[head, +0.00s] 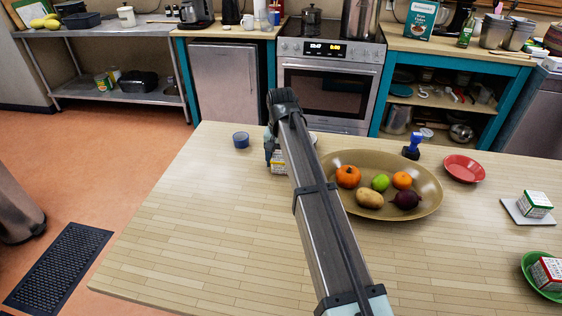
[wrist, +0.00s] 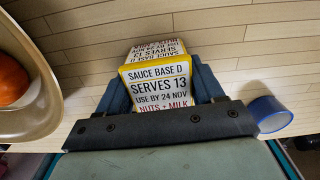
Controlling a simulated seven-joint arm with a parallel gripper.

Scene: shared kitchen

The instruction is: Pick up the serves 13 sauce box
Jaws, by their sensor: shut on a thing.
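The sauce box (wrist: 158,85) is white with yellow edges and reads "Sauce Base D, Serves 13". My gripper (wrist: 162,95) is shut on it, with a dark finger on each side of the box in the wrist view. In the head view a small part of the box (head: 278,168) shows beside my arm, and the rest is hidden behind it. My gripper (head: 272,152) is over the far side of the wooden table. I cannot tell whether the box is touching the table or just above it.
A wide tan bowl (head: 333,158) with fruit and vegetables stands right of my arm. A blue tape-like ring (head: 241,140) lies to the left. A red plate (head: 464,168), a blue-handled stamp (head: 412,147) and other boxes (head: 536,204) are farther right. The table's left part is clear.

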